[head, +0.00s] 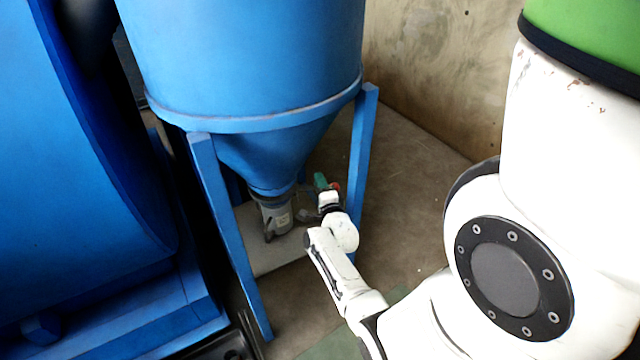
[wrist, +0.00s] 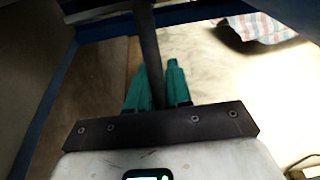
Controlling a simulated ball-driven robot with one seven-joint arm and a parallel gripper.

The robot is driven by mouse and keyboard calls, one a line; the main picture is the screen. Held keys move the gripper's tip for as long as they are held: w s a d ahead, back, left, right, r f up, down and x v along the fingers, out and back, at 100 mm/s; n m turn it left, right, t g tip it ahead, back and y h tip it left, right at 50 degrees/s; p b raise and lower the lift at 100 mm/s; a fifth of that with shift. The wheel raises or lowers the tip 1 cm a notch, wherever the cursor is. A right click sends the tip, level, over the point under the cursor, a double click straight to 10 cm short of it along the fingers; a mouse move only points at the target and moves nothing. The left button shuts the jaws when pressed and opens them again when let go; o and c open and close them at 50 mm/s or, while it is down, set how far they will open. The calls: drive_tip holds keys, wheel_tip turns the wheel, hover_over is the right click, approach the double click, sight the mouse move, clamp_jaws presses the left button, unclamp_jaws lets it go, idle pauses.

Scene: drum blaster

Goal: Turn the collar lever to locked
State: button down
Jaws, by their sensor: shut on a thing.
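The blue hopper (head: 265,150) narrows to a collar at its bottom outlet, with a grey fitting (head: 278,215) hanging below. My gripper (head: 320,181) is beside the outlet, to its right, with teal fingers. In the wrist view, my gripper (wrist: 156,85) has its two teal fingers on either side of a dark bar, the collar lever (wrist: 147,45), and is shut on it. The bar runs up toward the top of the wrist view. In the head view the lever is too small to make out, and I cannot read its locked or unlocked marking.
Blue support legs stand close by, one at left (head: 228,230) and one at right (head: 362,150) near my gripper. A large blue drum machine (head: 70,170) fills the left. A red-and-white striped bag (wrist: 255,28) shows in the wrist view. The floor at right (head: 420,190) is clear.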

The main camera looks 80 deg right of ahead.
drive_tip(key=shift+a+r+p, duration=0.1)
drive_tip(key=shift+a+p, duration=0.1)
drive_tip(key=shift+p, duration=0.15)
drive_tip(key=g+p, duration=0.1)
drive_tip(key=a+m+g+p, duration=0.1)
drive_tip(key=p, duration=0.1)
drive_tip(key=shift+s+a+r+m+h, duration=0.1)
drive_tip(key=shift+s+a+m+h, duration=0.05)
drive_tip(key=shift+a+m+h, duration=0.15)
drive_tip(key=a+m+g+p, duration=0.3)
drive_tip(key=a+m+g, duration=0.3)
drive_tip(key=g, duration=0.3)
drive_tip(key=shift+w+a+f+g+h+p, duration=0.3)
drive_tip(key=shift+a+g+p, duration=0.1)
drive_tip(key=shift+a, duration=0.2)
drive_tip(key=c, duration=1.1)
unclamp_jaws()
drive_tip(key=shift+r, duration=0.1)
